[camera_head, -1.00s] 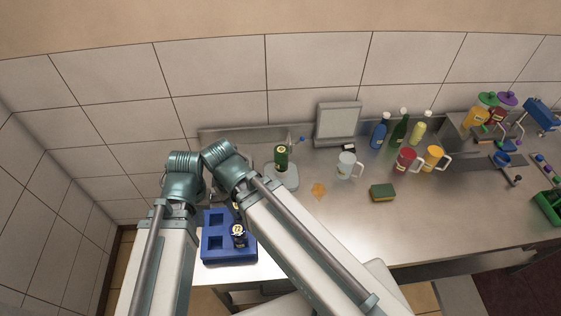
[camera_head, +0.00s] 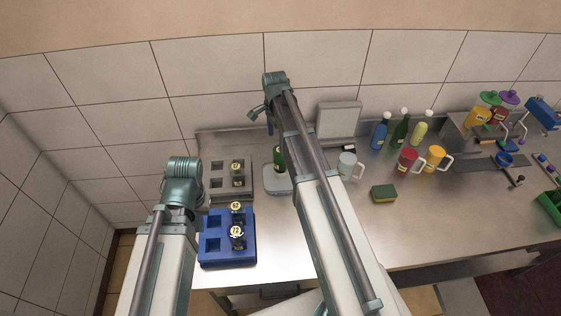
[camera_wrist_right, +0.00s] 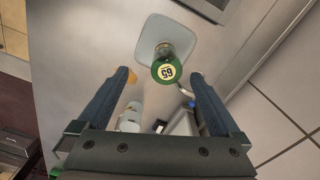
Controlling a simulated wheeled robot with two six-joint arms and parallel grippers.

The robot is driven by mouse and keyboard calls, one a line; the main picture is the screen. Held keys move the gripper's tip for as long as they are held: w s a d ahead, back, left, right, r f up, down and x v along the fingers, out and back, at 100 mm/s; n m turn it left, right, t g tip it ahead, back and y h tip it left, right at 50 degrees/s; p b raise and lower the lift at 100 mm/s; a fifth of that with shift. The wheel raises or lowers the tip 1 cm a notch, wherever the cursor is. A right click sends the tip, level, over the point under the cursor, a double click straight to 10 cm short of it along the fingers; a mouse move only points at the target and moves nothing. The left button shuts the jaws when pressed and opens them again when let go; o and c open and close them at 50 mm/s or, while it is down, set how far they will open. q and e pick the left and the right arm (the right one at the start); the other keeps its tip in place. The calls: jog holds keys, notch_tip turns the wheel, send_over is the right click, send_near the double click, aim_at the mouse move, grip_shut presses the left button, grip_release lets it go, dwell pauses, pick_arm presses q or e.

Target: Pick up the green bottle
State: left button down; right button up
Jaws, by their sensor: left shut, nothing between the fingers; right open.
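A green bottle (camera_head: 279,157) stands on a pale square pad (camera_head: 277,181) near the back of the counter, partly hidden behind my right arm in the head view. In the right wrist view the bottle (camera_wrist_right: 167,66) shows its round, numbered yellow and white top, with the pad (camera_wrist_right: 196,45) around its base. My right gripper (camera_wrist_right: 162,79) is open, its fingers apart on either side of the bottle in that view; I see no contact. My left gripper (camera_head: 200,197) is at the left by the blue rack, mostly hidden by its own wrist.
A blue rack (camera_head: 228,260) and a grey rack (camera_head: 246,190) hold dark bottles at the left. Right of my right arm are a clear mug (camera_head: 347,166), a sponge (camera_head: 384,193), a red mug (camera_head: 407,160) and another dark green bottle (camera_head: 400,130).

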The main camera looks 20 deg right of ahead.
aim_at(280, 159)
jog(key=w+d+m, duration=0.1)
jog(key=d+m, duration=0.1)
jog(key=shift+w+d+f, duration=0.1)
jog(key=shift+w+d, duration=0.25)
notch_tip(280, 159, down, 9)
jog(key=b, duration=0.8)
jog(key=shift+a+b, duration=0.1)
jog(key=shift+b, duration=0.3)
pick_arm(q)
notch_tip(280, 159, down, 9)
pick_arm(e)
jog(key=shift+r, duration=0.2)
jog(key=shift+f, duration=0.15)
pick_arm(q)
notch_tip(280, 159, down, 5)
jog(key=b, duration=0.5)
jog(key=shift+f, duration=0.1)
pick_arm(e)
jog(key=f, duration=0.5)
jog(key=shift+a, duration=0.2)
jog(key=c, duration=1.5)
